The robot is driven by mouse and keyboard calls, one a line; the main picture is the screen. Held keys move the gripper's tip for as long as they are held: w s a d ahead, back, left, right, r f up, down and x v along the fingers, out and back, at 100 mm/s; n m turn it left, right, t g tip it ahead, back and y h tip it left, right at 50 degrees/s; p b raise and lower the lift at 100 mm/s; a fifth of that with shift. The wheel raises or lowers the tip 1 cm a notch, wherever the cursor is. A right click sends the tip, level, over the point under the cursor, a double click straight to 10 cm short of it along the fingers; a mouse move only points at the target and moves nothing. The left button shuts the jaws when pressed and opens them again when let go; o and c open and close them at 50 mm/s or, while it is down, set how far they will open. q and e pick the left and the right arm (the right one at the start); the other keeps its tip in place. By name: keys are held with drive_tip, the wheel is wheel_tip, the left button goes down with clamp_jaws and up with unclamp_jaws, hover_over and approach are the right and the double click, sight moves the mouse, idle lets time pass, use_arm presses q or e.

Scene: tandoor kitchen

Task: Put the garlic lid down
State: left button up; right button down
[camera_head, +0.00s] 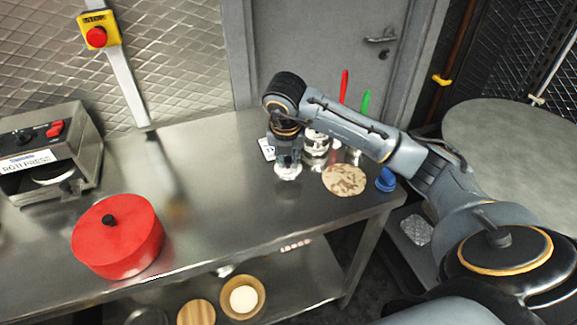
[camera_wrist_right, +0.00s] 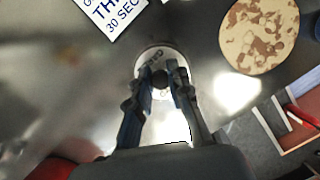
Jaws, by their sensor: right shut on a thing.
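The garlic lid is a small round pale lid with a dark knob; it shows in the wrist view (camera_wrist_right: 152,56) with lettering on top. In the head view a pale, shiny round shape (camera_head: 288,172) shows below the gripper. My right gripper (camera_head: 287,158) points down over the steel counter (camera_head: 215,190). In the wrist view my right gripper (camera_wrist_right: 162,80) has its fingers closed on the dark knob. I cannot tell whether the lid touches anything below it. My left gripper is not in view.
A flatbread (camera_head: 344,180) and a blue item (camera_head: 386,181) are right of the gripper. A white sign (camera_head: 266,149) and metal containers (camera_head: 316,146) stand close by. A red lidded pot (camera_head: 115,240) and a roti press (camera_head: 45,155) are left. The counter's middle is clear.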

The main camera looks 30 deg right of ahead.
sight(288, 164)
drive_tip(key=shift+s+p+x, duration=0.1)
drive_tip(key=shift+p+x, duration=0.2)
drive_tip(key=shift+x, duration=0.3)
drive_tip(key=shift+s+p+x, duration=0.15)
drive_tip(key=shift+p+x, duration=0.15)
drive_tip(key=shift+x, duration=0.35)
drive_tip(key=shift+w+f, duration=0.1)
drive_tip(key=shift+f, duration=0.4)
drive_tip(key=shift+a+f, duration=0.1)
drive_tip(key=shift+f, duration=0.05)
drive_tip(key=c, duration=1.3)
unclamp_jaws()
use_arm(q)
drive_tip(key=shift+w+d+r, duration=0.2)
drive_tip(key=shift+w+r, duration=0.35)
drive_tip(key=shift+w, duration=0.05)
use_arm(e)
drive_tip(key=shift+o, duration=0.2)
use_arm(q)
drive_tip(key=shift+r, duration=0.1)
